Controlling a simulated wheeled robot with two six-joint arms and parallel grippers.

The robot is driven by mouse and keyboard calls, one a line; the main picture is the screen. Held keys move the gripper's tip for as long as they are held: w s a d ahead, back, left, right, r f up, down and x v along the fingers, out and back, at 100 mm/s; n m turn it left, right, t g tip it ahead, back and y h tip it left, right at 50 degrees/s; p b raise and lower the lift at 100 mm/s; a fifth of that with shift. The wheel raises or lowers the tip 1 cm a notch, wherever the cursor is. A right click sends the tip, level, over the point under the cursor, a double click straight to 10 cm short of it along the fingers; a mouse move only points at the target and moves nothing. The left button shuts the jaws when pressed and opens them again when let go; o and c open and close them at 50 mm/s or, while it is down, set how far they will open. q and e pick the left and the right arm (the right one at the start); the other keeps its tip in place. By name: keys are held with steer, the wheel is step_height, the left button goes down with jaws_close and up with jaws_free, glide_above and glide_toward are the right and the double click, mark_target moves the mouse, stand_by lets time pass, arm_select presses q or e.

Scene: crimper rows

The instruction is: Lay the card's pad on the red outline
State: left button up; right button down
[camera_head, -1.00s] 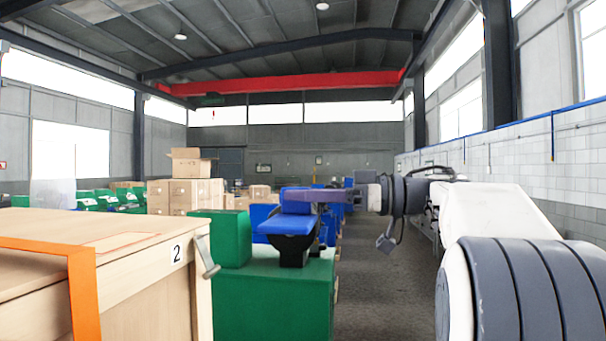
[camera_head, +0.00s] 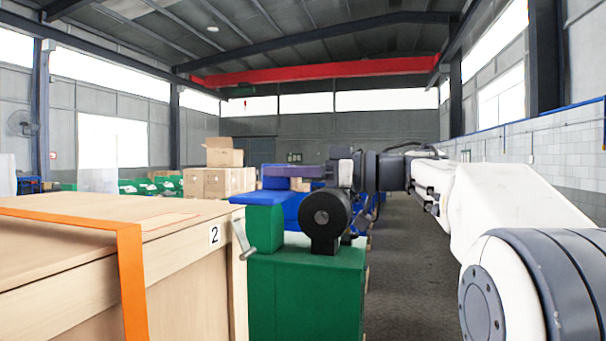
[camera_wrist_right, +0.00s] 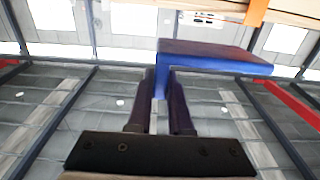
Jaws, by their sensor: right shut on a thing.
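My right gripper (camera_head: 295,172) is shut on the blue card (camera_head: 248,199), partly hidden in the head view. In the right wrist view the two dark fingers (camera_wrist_right: 161,90) close on the card's narrow blue tab, and its wide pad (camera_wrist_right: 212,55) extends up and to the right, beyond the fingertips. The red outline (camera_head: 172,219) is a faint thin line on the top of the wooden crate marked 2 (camera_head: 190,265). The gripper and card are in the air, to the right of the crate in the head view. My left gripper is not in view.
A green block with a dark round part (camera_head: 325,216) stands on a green base (camera_head: 305,290) right beside the crate. An orange strap (camera_head: 130,265) crosses the crate. Cardboard boxes (camera_head: 210,183) are stacked behind. Open floor (camera_head: 405,260) lies to the right.

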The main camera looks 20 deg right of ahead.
steer(key=x, duration=2)
steer(key=shift+a+p, duration=0.15)
steer(key=shift+p, duration=0.25)
step_height(320, 180, down, 2)
steer(key=shift+f+b, duration=0.1)
steer(key=shift+b, duration=0.65)
steer(key=shift+w+f+b, duration=0.1)
steer(key=shift+f+b, duration=0.4)
steer(key=shift+f, duration=0.55)
steer(key=shift+f, duration=0.35)
steer(key=c, duration=0.8)
jaws_free()
steer(key=shift+o, duration=0.2)
steer(key=b+v, duration=0.4)
steer(key=v, duration=0.6)
